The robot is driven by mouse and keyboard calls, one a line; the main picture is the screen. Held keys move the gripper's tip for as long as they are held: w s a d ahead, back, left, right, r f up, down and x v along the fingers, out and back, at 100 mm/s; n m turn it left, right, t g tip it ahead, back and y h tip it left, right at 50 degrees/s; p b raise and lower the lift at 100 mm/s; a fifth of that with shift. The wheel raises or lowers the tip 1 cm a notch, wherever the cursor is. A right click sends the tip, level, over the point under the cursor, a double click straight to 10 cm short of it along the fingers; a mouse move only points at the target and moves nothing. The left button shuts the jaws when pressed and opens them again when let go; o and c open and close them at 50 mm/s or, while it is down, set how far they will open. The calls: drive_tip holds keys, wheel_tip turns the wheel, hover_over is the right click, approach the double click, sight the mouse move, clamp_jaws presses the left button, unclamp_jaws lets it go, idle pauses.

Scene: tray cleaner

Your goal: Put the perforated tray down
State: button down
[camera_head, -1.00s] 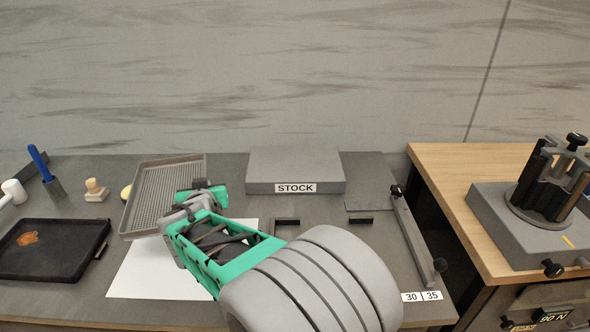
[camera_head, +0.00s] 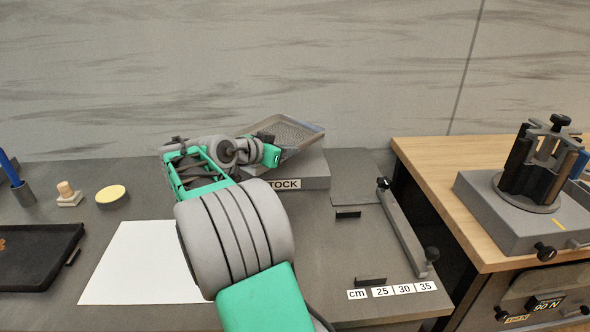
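The perforated tray (camera_head: 306,129) is a shallow grey tray with a raised rim. It shows over the grey block labelled STOCK (camera_head: 315,182). My gripper (camera_head: 270,147) is at the tray's left end and appears shut on its rim; the fingertips are partly hidden. My arm covers the left part of the block. I cannot tell whether the tray touches the block's top or is held just above it.
A white sheet (camera_head: 140,262) lies at the front. A dark tray (camera_head: 30,262), a stamp (camera_head: 68,195) and a yellow round pad (camera_head: 111,194) are on the left. A grey rail (camera_head: 405,230) runs along the right; a clamp-like device (camera_head: 535,165) stands on the wooden table.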

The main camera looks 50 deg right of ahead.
drive_tip(key=d+f, duration=0.1)
drive_tip(key=f, duration=0.1)
drive_tip(key=d+f, duration=0.2)
drive_tip(key=f, duration=0.1)
drive_tip(key=d+f, duration=0.1)
drive_tip(key=f, duration=0.2)
drive_tip(key=shift+d, duration=0.15)
drive_tip(key=shift+f, duration=0.4)
drive_tip(key=c, duration=1.6)
unclamp_jaws()
drive_tip(key=shift+r, duration=0.15)
drive_tip(key=v, duration=1.2)
drive_tip(key=shift+s, duration=0.1)
